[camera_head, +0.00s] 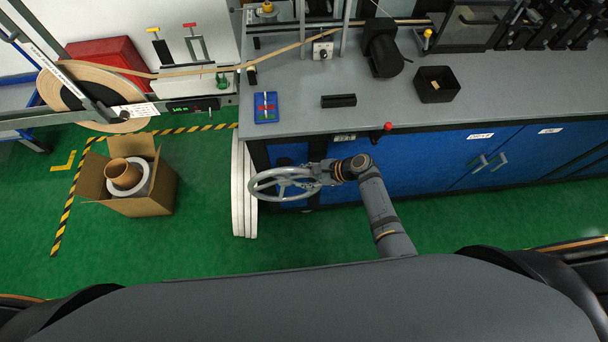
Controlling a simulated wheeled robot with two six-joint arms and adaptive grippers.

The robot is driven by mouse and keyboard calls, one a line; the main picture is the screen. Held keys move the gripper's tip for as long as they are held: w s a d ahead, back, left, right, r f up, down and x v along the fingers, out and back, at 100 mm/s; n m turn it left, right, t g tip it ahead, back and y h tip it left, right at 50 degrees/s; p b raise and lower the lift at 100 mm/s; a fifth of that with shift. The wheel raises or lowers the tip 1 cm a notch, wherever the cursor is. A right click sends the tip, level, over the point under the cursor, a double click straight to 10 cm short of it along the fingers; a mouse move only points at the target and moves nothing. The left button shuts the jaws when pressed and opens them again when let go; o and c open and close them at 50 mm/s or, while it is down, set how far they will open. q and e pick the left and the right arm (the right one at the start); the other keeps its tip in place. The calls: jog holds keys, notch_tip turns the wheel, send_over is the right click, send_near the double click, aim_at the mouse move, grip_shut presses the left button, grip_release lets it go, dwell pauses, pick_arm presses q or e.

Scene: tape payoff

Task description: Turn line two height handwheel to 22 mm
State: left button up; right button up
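A grey spoked handwheel (284,183) sticks out from the blue cabinet's front left corner, near the picture's middle. My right gripper (318,176) reaches in from the right and is at the right side of its rim. The fingers overlap the rim, and their gap is too small to make out, so I cannot tell whether they grip it. A small dark readout (190,106) with green digits sits on the rail at the left; its digits are too small to read surely. My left gripper is not in view.
The grey bench top (335,120) holds a black open box (436,86), a black block (339,101) and a blue tray (265,107). A red knob (388,126) sits at its front edge. A carton (150,195) stands on the green floor. White discs (243,195) stand left of the handwheel.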

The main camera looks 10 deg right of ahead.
jog(key=shift+d+r, duration=0.1)
jog(key=v, duration=1.1)
jog(key=shift+d+r, duration=0.2)
jog(key=shift+r, duration=0.05)
jog(key=shift+s, duration=0.1)
